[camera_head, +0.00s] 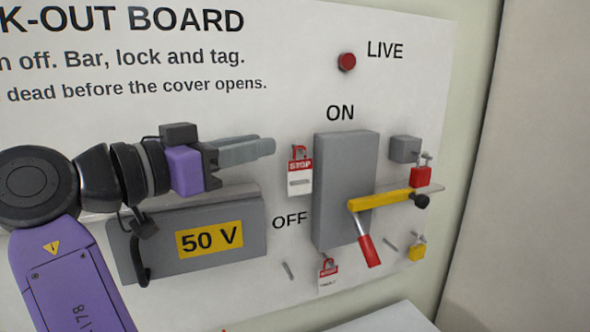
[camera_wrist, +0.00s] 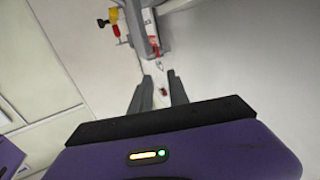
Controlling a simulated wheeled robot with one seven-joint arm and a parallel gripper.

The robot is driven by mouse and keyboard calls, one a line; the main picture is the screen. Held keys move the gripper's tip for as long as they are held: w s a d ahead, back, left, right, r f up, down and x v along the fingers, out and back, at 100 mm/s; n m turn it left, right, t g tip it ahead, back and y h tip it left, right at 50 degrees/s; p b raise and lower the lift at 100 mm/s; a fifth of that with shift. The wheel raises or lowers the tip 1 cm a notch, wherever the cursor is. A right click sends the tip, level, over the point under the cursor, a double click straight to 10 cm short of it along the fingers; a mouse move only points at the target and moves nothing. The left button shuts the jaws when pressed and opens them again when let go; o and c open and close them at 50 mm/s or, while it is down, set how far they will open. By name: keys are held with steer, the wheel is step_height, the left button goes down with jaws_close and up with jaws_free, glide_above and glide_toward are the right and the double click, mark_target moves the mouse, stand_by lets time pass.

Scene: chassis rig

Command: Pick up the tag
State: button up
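A white tag with a red STOP band (camera_head: 299,178) hangs by a red loop just left of the grey switch box. A second red and white tag (camera_head: 328,276) hangs tilted below the switch box. My gripper (camera_head: 273,147) points right along the board, with its fingertips up and left of the STOP tag and apart from it. In the wrist view my gripper (camera_wrist: 160,76) has its two fingers apart with nothing held between them. A small red thing (camera_wrist: 163,91) shows beyond the gap, too small to identify.
The grey switch box (camera_head: 346,165) has its red handle (camera_head: 368,250) down and a yellow bar (camera_head: 385,201) across it. A red padlock (camera_head: 421,176) and a yellow padlock (camera_head: 417,250) are at right. The 50 V cover (camera_head: 250,220) is below my gripper. The red lamp (camera_head: 346,62) is above.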

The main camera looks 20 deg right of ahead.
steer(key=p, duration=0.1)
glide_toward(296, 174)
steer(key=d, duration=0.1)
steer(key=p+x, duration=0.3)
steer(key=x, duration=0.4)
steer(key=shift+w+d, duration=0.2)
steer(key=shift+w, duration=0.1)
steer(key=shift+c, duration=0.2)
jaws_close()
